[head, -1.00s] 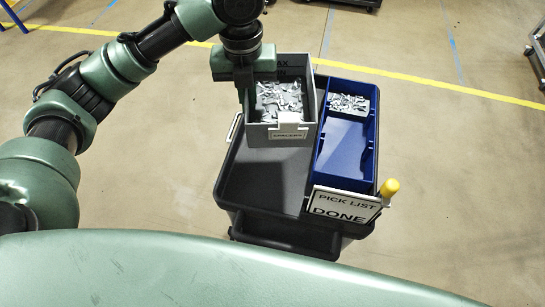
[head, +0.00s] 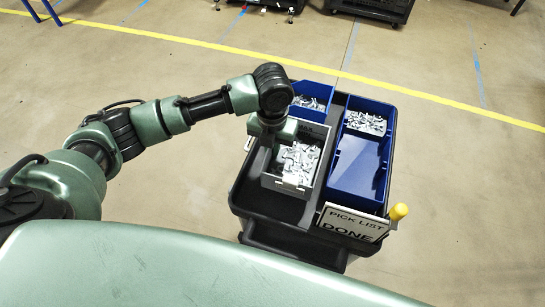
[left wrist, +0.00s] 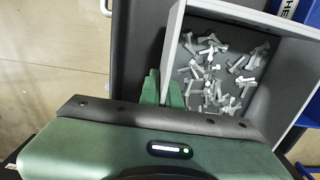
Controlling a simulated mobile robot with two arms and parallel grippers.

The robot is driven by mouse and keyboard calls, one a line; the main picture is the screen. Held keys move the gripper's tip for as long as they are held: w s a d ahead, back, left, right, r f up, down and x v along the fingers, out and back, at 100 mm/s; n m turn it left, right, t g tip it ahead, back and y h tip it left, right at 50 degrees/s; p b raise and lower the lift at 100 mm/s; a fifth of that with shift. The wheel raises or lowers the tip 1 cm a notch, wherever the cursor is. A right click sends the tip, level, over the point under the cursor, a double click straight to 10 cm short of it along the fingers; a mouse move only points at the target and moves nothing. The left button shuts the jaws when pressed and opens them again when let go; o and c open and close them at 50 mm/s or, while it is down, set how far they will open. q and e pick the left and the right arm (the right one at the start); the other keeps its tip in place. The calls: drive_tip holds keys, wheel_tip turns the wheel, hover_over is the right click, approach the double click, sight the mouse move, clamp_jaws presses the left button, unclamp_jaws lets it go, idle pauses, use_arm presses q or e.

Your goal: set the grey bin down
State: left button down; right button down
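My left gripper (head: 271,136) is at the bin's left wall. In the left wrist view its green fingers (left wrist: 163,88) straddle the wall of the grey bin (left wrist: 287,65) and look shut on it. My right gripper is not in view.
The small blue bin (head: 311,91) is behind the grey one. A "PICK LIST DONE" sign (head: 350,222) and yellow-topped handle (head: 399,211) are at the front right.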

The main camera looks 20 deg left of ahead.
use_arm(q)
wheel_tip(320, 180, down, 4)
drive_tip(key=shift+f+p, duration=0.1)
drive_tip(key=shift+p, duration=0.25)
drive_tip(key=shift+f, duration=0.15)
drive_tip(key=shift+f, duration=0.2)
drive_tip(key=c, duration=1.6)
unclamp_jaws()
drive_tip(key=shift+c, duration=0.2)
drive_tip(key=shift+r, duration=0.1)
